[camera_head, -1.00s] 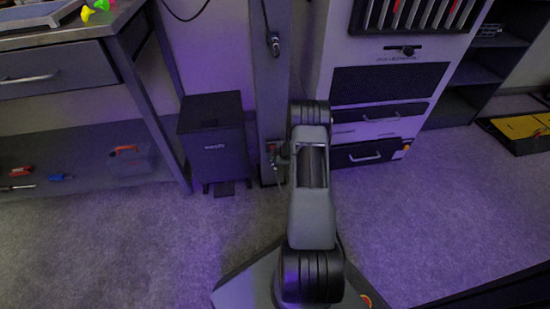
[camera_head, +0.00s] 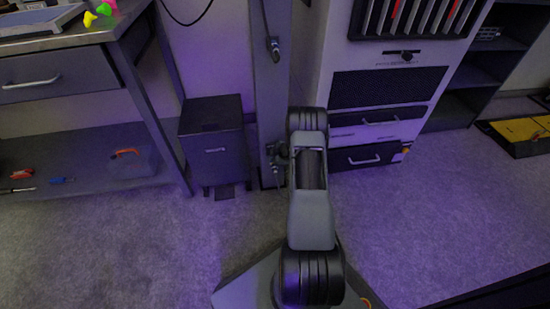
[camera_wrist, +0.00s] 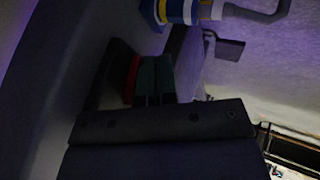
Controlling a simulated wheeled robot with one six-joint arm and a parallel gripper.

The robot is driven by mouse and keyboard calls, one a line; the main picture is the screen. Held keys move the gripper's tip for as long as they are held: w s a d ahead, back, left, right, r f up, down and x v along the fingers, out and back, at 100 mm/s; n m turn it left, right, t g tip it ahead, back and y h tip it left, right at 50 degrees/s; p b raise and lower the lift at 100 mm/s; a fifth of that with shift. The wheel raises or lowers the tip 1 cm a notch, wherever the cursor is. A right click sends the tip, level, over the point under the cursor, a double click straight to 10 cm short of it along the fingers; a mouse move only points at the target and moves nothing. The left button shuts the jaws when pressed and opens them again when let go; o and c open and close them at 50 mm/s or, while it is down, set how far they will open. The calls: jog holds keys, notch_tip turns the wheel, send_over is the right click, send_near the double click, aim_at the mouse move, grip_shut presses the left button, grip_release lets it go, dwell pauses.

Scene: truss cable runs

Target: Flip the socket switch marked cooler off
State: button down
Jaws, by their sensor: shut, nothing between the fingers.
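My gripper (camera_wrist: 154,76) is shut and empty in the wrist view, its two dark fingers side by side. A red switch (camera_wrist: 132,78) in a dark socket housing shows just left of the fingers, on the grey column (camera_wrist: 50,100). The fingers overlap the housing in this view; I cannot tell whether they touch the switch. No marking is readable. In the head view my gripper (camera_head: 279,151) is against or very near the column's lower front (camera_head: 268,100), and the socket is hidden behind it.
A blue-ringed cable plug (camera_head: 276,170) sits just below my gripper; a blue, white and yellow connector (camera_wrist: 180,10) shows in the wrist view. A dark box (camera_head: 212,150) stands left of the column, a white cabinet (camera_head: 385,140) right. Open floor lies at the right.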

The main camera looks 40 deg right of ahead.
jog(key=shift+r, duration=0.15)
jog(key=shift+r+p, duration=0.7)
jog(key=shift+p, duration=0.25)
jog(key=shift+w+d, duration=0.1)
jog(key=s+r+p, duration=0.4)
jog(key=s+r, duration=0.3)
jog(key=s, duration=0.3)
jog(key=shift+a+r, duration=0.3)
jog(key=shift+a, duration=0.05)
